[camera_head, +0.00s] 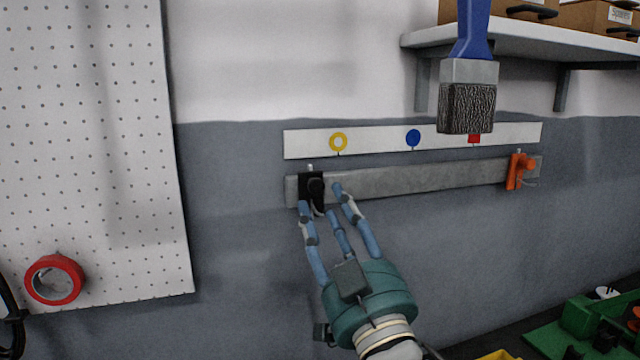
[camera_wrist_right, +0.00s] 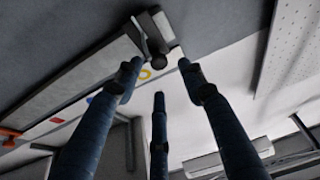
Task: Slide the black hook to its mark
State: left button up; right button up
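The black hook (camera_head: 311,188) sits near the left end of the grey rail (camera_head: 430,178) on the wall. It also shows at the rail's end in the right wrist view (camera_wrist_right: 153,36). My right gripper (camera_head: 320,196) is open, its blue fingers spread in front of the hook, one tip toward each side. I cannot tell whether a finger touches it. Above the rail, a white strip (camera_head: 376,143) carries a yellow ring mark (camera_head: 338,142), a blue round mark (camera_head: 413,138) and a red mark (camera_head: 474,140). My left gripper is not in view.
An orange hook (camera_head: 518,170) sits near the rail's right end. A blue-handled brush (camera_head: 468,90) partly covers the red mark. A shelf (camera_head: 530,42) with boxes is above. A pegboard (camera_head: 90,140) and red tape roll (camera_head: 54,279) are at left. The rail between the hooks looks clear.

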aim_at(317, 189)
jog(key=p+x, duration=0.1)
jog(key=x, duration=0.2)
jog(key=shift+w, duration=0.25)
jog(key=shift+w+a+r, duration=0.15)
jog(key=shift+w+r, duration=0.05)
jog(key=shift+w, duration=0.2)
jog(key=shift+w+f, duration=0.1)
jog(key=shift+c, duration=0.7)
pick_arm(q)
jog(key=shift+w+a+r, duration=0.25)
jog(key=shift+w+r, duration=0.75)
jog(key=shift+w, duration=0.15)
pick_arm(e)
grip_shut()
